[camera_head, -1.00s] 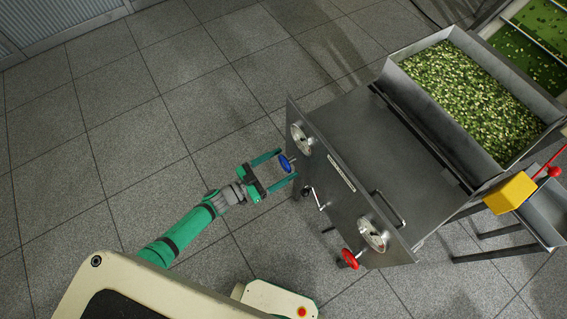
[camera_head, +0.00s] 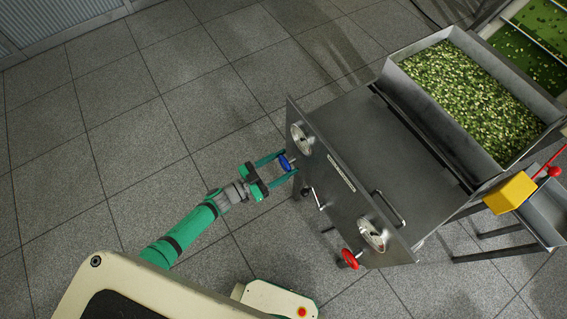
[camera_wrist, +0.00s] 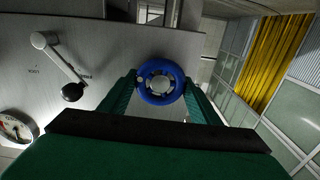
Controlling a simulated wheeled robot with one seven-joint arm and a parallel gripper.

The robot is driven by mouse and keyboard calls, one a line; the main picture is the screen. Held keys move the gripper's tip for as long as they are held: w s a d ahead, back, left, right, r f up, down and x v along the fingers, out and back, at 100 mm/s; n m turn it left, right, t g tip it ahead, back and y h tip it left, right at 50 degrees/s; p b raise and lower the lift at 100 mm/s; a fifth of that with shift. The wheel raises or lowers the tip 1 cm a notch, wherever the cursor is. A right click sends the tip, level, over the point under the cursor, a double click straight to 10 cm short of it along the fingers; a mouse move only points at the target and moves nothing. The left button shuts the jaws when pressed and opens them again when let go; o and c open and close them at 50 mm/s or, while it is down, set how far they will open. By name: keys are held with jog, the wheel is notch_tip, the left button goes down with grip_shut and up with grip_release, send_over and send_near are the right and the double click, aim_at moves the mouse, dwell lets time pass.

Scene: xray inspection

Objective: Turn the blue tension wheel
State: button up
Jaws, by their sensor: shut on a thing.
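The blue tension wheel (camera_head: 286,162) sits on the front panel of the grey metal machine, near the panel's left end. In the wrist view the blue wheel (camera_wrist: 160,82) shows as a ring with a pale hub, face-on and between my fingers. My gripper (camera_head: 284,164) is shut on the wheel, with one green finger on each side of its rim. The fingers also show in the wrist view (camera_wrist: 160,92), reaching the wheel's left and right edges. The wheel's far side and shaft are mostly hidden.
A crank lever with a black knob (camera_wrist: 72,92) is on the panel beside the wheel. Two round gauges (camera_head: 302,139) and a red wheel (camera_head: 348,258) are on the same panel. A hopper of green pieces (camera_head: 470,95) stands behind. The floor to the left is clear.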

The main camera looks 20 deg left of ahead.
jog(key=m, duration=1.1)
jog(key=shift+s+f, duration=0.1)
dwell(0.5)
jog(key=o, duration=1)
jog(key=shift+o, duration=0.2)
jog(key=shift+s, duration=0.1)
jog(key=v, duration=1)
jog(key=shift+s+a, duration=0.2)
jog(key=shift+s, duration=0.05)
